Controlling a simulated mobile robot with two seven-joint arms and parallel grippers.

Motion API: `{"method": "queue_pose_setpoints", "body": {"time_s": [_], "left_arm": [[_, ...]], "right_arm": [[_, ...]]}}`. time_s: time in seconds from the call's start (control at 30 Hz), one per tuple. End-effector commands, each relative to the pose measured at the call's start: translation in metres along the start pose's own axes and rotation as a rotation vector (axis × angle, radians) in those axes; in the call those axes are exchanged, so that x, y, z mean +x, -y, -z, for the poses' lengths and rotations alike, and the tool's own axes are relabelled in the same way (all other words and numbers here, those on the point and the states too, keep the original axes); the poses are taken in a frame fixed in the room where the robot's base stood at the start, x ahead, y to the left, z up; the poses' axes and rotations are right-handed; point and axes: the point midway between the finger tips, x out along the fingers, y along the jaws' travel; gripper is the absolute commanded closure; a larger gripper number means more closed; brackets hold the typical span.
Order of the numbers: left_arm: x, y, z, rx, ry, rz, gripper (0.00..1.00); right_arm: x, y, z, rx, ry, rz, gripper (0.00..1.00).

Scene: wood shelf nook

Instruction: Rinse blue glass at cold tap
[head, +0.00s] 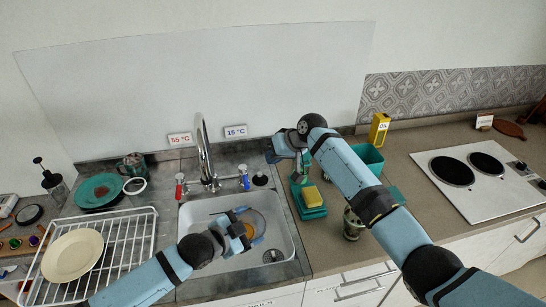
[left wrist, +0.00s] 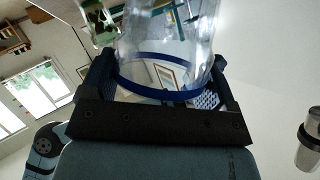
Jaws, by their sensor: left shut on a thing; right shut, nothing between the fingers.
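The blue glass (left wrist: 165,55) is clear with a blue band and sits between the fingers of my left gripper (left wrist: 152,88) in the left wrist view. In the head view my left gripper (head: 246,229) is over the sink (head: 215,258), shut on the glass (head: 259,220), which is hard to see against the white basin. The cold tap handle (head: 244,178) is blue, right of the chrome spout (head: 203,150) and below the 15 °C sign (head: 236,131). My right gripper (head: 272,151) is shut and empty, right of and above the cold handle. I cannot see any running water.
The red hot handle (head: 180,187) stands left of the spout. A white dish rack (head: 140,240) holds a cream plate (head: 73,255) at left. A yellow sponge (head: 311,196), a green container (head: 368,157) and a metal cup (head: 352,224) stand right of the sink.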

Motion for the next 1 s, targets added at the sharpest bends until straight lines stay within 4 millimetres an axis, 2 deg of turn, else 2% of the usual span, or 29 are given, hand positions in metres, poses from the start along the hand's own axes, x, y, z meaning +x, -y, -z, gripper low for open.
{"method": "queue_pose_setpoints", "body": {"time_s": [0.03, 0.27, 0.4, 1.0], "left_arm": [[-0.004, 0.000, 0.009, -0.002, -0.002, 0.000, 0.66], [-0.011, -0.009, 0.028, -0.003, -0.001, -0.001, 0.66], [-0.013, -0.015, 0.036, -0.001, -0.003, 0.000, 0.66], [-0.016, -0.018, 0.042, 0.000, -0.001, 0.001, 0.66]], "right_arm": [[-0.008, 0.004, 0.005, 0.000, 0.000, 0.000, 1.00], [-0.022, 0.013, 0.013, 0.000, 0.000, 0.000, 1.00], [-0.020, 0.012, 0.012, 0.000, 0.000, 0.000, 1.00], [-0.021, 0.012, 0.013, 0.000, 0.000, 0.000, 1.00]]}}
